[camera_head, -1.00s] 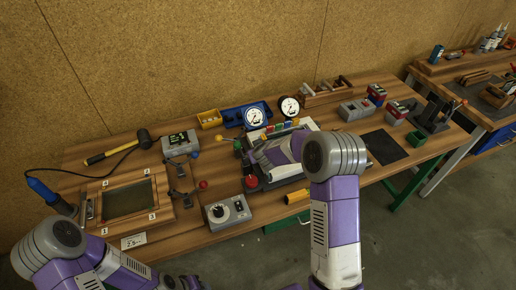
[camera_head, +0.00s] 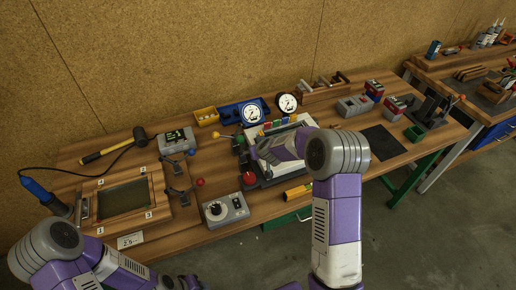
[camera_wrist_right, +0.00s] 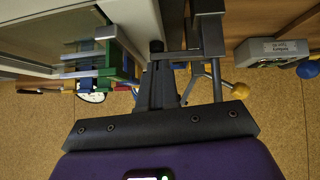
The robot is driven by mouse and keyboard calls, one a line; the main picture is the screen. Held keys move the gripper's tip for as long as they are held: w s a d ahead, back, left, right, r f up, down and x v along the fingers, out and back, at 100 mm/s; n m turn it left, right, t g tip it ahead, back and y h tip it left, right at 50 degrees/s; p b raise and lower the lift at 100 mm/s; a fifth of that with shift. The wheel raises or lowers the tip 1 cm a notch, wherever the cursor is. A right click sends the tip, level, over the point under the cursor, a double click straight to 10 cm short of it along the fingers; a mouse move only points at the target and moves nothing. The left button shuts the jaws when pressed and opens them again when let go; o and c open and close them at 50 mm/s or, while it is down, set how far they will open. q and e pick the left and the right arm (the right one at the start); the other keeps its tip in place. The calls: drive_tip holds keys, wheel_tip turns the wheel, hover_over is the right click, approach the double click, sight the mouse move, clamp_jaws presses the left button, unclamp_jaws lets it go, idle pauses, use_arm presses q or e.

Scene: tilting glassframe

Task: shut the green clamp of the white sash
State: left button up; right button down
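The white sash (camera_head: 309,120) is a light frame with a dark pane, on the bench partly behind my right forearm. Its row of small coloured clamps shows along its far edge. The green clamp (camera_wrist_right: 118,57) is clear in the right wrist view, beside the white frame, with blue, red and yellow ones behind it. My right gripper (camera_wrist_right: 158,72) has its dark fingers together, a little right of the green clamp; I see no thing between them. In the head view the gripper (camera_head: 262,152) is over the sash's left part. My left gripper is mostly cut off at the bottom edge.
A grey post (camera_wrist_right: 207,50) with a yellow-knobbed lever (camera_wrist_right: 238,90) stands close right of my right fingers. Two round gauges (camera_head: 288,104) stand behind the sash. A red knob (camera_head: 248,178) and a grey dial box (camera_head: 225,209) are in front. A black mat (camera_head: 382,142) lies right.

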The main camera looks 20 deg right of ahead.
drive_tip(key=shift+r+p, duration=0.35)
drive_tip(key=shift+p, duration=0.1)
drive_tip(key=w+r+p+v, duration=0.1)
drive_tip(key=p+v, duration=0.3)
drive_tip(key=v, duration=0.8)
drive_tip(key=shift+w+d+r, duration=0.2)
drive_tip(key=shift+d+r, duration=0.25)
